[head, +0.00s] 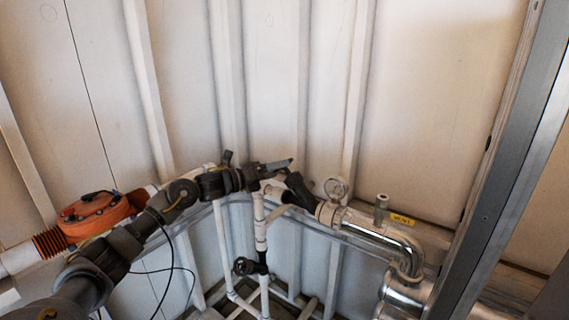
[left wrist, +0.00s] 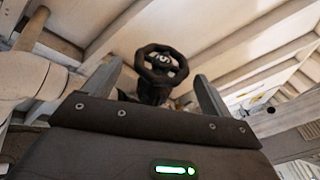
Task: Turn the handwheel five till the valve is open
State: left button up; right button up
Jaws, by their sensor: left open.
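The black handwheel (left wrist: 163,64) with a pale mark that looks like a 5 shows in the left wrist view, ahead of my left gripper (left wrist: 157,72). Its rim appears between the two spread fingers, with a visible gap on each side, so the gripper is open and not closed on it. In the head view my left gripper (head: 284,165) is at the pipework near the wall corner. A dark fitting (head: 298,188) just below its tip may be this handwheel, but I cannot tell for sure. My right gripper is not in view.
A second black handwheel (head: 243,266) sits lower on a white vertical pipe. A gauge (head: 336,188) and a shiny pipe (head: 375,232) with a yellow label (head: 402,219) are to the right. An orange unit (head: 95,213) is at the left. A metal post (head: 503,150) stands at the right.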

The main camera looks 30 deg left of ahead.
pick_arm(q)
jog(key=shift+p+x, duration=0.5)
jog(key=shift+x, duration=1.35)
jog(key=c, duration=0.9)
